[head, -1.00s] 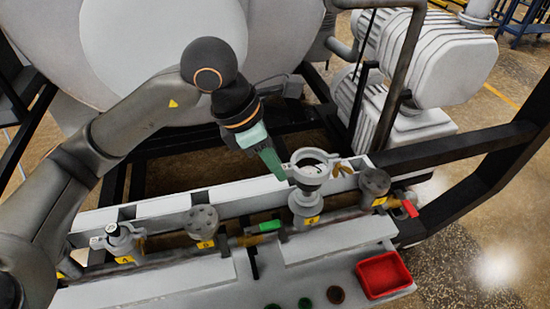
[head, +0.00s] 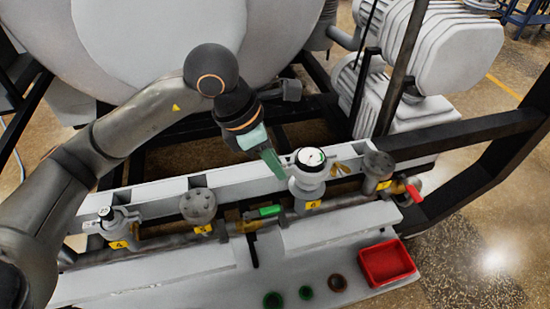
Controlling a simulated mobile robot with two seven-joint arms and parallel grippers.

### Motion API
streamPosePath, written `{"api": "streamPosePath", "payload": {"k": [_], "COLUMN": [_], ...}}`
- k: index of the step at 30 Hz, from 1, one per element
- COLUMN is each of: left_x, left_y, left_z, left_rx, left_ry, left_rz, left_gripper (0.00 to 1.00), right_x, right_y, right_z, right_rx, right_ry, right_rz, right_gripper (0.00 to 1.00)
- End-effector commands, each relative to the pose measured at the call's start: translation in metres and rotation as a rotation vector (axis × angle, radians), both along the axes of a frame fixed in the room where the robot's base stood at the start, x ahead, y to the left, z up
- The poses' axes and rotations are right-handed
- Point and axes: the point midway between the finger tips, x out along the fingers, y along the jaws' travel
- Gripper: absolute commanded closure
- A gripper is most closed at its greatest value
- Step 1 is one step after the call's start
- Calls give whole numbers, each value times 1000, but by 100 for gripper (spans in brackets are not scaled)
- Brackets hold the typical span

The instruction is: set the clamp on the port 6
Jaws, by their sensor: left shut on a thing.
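Port 6 (head: 309,190) is an upright pale fitting with a yellow label and a white disc (head: 310,158) in its mouth. The clamp (head: 304,175), a light grey ring with a brass wing nut (head: 341,168) on its right, now sits low around the top of port 6, at about the level of the disc. Whether it is fully seated cannot be told. My left gripper (head: 279,168), with green fingers, reaches in from the upper left and is shut on the left side of the clamp. My right gripper is out of view.
A dark-capped port (head: 377,166) with a red-handled valve (head: 413,193) stands to the right. A grey capped port (head: 198,205) and a clamped port (head: 107,215) stand left. A green valve handle (head: 265,211) is near. A red tray (head: 414,270) and several small rings lie in front.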

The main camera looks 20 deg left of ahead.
Motion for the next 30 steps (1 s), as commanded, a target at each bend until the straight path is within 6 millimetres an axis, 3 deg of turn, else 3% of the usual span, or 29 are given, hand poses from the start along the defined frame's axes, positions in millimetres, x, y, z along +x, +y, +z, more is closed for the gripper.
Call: {"api": "streamPosePath", "payload": {"k": [30], "left_x": [0], "left_y": [0], "left_z": [-49], "left_rx": [-1], "left_ry": [-2], "left_rz": [0], "left_gripper": [100], "right_x": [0], "right_y": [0], "right_z": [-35], "right_rx": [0], "right_ry": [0], "right_rz": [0], "right_gripper": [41]}}
